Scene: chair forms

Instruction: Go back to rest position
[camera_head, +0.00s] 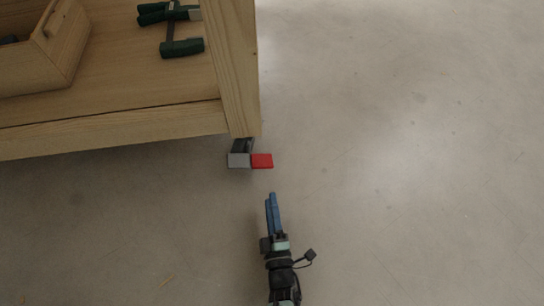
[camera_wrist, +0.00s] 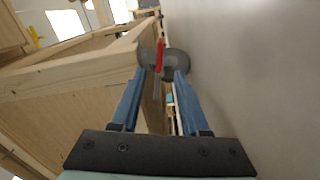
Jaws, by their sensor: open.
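My gripper (camera_head: 273,200) has blue fingers and points toward the corner of a wooden workbench in the head view. In the wrist view its two fingers (camera_wrist: 162,78) are apart, with nothing held between them. A caster with a grey pedal and a red pedal (camera_head: 262,161) sits at the foot of the bench corner, a short way beyond the fingertips. The wrist view shows a grey disc-like part with a red piece (camera_wrist: 159,56) in line with the fingertips. I cannot tell whether the fingertips touch it.
The wooden workbench (camera_head: 150,122) fills the upper left. On its lower shelf are a wooden box (camera_head: 45,70) and dark green clamps (camera_head: 182,47). The concrete floor (camera_head: 410,180) to the right is clear.

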